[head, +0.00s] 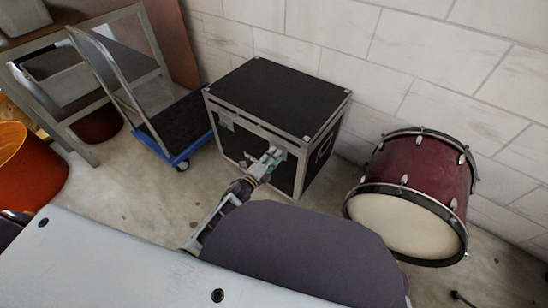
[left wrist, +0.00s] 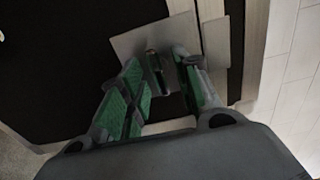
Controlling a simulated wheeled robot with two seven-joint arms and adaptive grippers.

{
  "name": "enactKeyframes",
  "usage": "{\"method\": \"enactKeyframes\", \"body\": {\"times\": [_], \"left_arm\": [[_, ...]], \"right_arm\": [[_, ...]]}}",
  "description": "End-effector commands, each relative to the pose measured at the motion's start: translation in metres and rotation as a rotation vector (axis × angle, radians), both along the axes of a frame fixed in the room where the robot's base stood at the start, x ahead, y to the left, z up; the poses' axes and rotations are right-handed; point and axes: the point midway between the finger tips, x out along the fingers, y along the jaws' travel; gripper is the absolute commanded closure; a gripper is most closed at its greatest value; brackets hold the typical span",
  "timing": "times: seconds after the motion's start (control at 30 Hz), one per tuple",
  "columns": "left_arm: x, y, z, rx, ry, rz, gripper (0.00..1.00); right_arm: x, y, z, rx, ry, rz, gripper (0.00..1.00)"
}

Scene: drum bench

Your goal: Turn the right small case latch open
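The black case (head: 275,92) with silver edges stands on the floor against the wall. Its left latch (head: 225,124) shows at the upper left of the front face. My left gripper (head: 271,157) is at the upper right of that face and mostly hides the right latch in the head view. In the left wrist view the right latch (left wrist: 157,72) is a small dark turning piece on a grey plate (left wrist: 140,42). The green-padded fingers of my left gripper (left wrist: 160,68) stand apart, one on each side of it. I cannot tell whether they touch it. My right gripper is not in view.
A blue-edged trolley (head: 172,130) stands left of the case, and a dark red drum (head: 425,170) lies on its side to the right. Some floor is clear between case and drum.

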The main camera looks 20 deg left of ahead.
Motion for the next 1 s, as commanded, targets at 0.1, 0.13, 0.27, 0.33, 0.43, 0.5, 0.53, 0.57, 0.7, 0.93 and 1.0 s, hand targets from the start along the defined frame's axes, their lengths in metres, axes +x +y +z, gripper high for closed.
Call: {"method": "enactKeyframes", "body": {"times": [0.1,0.13,0.27,0.33,0.43,0.5,0.53,0.57,0.7,0.93,1.0], "left_arm": [[-0.004,0.002,-0.001,0.0,0.001,0.0,0.68],[-0.005,0.002,-0.001,0.0,0.001,0.0,0.68],[-0.013,0.005,-0.001,0.0,0.001,0.0,0.68],[-0.018,0.007,-0.001,0.0,0.001,0.0,0.68],[-0.027,0.01,-0.001,-0.001,0.001,0.0,0.68],[-0.032,0.012,-0.001,-0.001,0.001,0.0,0.68],[-0.035,0.013,-0.001,-0.001,0.001,0.0,0.68],[-0.038,0.014,-0.001,-0.001,0.001,0.0,0.68],[-0.05,0.018,-0.001,-0.001,0.001,0.0,0.68],[-0.071,0.026,-0.001,0.0,0.003,0.0,0.68],[-0.077,0.028,-0.001,0.0,0.002,0.0,0.68]], "right_arm": [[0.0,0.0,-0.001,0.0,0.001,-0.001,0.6],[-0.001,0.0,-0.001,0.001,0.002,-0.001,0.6],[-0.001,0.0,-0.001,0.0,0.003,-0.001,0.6],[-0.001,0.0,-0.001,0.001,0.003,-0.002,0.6],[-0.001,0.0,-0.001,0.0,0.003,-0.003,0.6],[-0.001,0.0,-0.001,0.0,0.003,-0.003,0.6],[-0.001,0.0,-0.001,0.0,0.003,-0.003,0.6],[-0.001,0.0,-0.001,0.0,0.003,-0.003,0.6],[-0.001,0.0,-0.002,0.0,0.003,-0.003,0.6],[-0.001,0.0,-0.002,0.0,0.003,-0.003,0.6],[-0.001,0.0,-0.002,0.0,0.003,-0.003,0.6]]}}
